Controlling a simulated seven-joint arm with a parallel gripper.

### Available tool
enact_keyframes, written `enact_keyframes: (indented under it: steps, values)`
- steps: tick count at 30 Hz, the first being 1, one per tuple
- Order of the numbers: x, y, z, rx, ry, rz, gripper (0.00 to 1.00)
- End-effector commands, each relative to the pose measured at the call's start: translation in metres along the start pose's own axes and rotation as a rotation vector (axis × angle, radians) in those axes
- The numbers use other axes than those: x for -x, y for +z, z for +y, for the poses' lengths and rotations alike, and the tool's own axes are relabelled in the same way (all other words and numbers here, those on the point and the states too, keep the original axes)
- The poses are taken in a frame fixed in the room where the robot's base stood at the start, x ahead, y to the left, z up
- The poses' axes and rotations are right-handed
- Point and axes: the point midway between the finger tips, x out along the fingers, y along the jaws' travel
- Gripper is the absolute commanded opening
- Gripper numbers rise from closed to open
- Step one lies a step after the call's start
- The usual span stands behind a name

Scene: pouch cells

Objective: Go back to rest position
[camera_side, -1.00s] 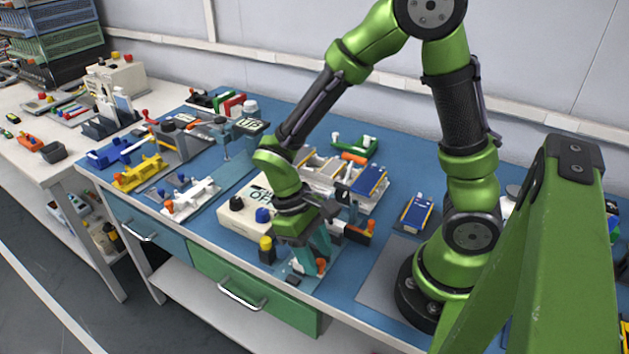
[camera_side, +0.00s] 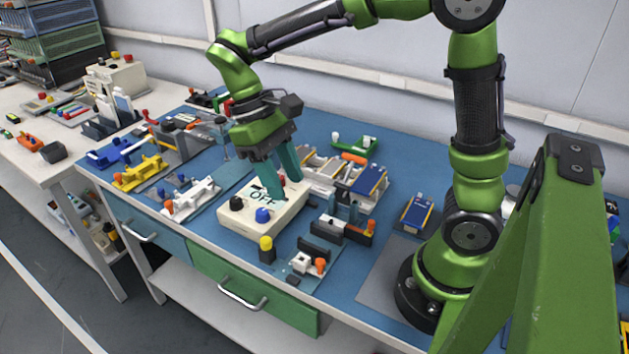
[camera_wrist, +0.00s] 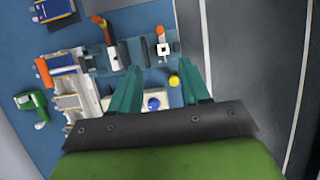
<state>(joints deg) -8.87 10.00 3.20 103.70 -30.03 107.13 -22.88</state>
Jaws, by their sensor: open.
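My gripper (camera_side: 283,196) is open and empty in the side view. Its teal fingers hang above or in front of the cream control box (camera_side: 243,222) marked OFF; I cannot tell whether they touch it. The box has a blue knob (camera_side: 262,215) and a black knob. In the wrist view my gripper (camera_wrist: 163,82) shows two teal fingers spread apart with nothing between their tips. The control box shows partly between them, with its blue knob (camera_wrist: 153,103).
A fixture with a white block and orange knob (camera_side: 320,265) stands at the front edge. A yellow-topped post (camera_side: 266,249) is beside the box. A tray with blue cells (camera_side: 369,181) lies behind. Fixtures (camera_side: 140,173) crowd the left. The air above the bench is mostly clear.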

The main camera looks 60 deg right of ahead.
Motion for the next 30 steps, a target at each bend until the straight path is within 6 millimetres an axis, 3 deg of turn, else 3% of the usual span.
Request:
enact_keyframes:
  steps: [13,17,23,30]
  values:
    - [0.002,-0.005,0.001,-0.008,0.005,0.023,0.46]
    - [-0.009,-0.010,0.002,-0.016,-0.004,0.082,0.46]
    - [-0.009,0.003,0.012,-0.078,-0.094,0.337,0.46]
    - [0.002,0.032,0.028,-0.202,-0.247,0.697,0.46]
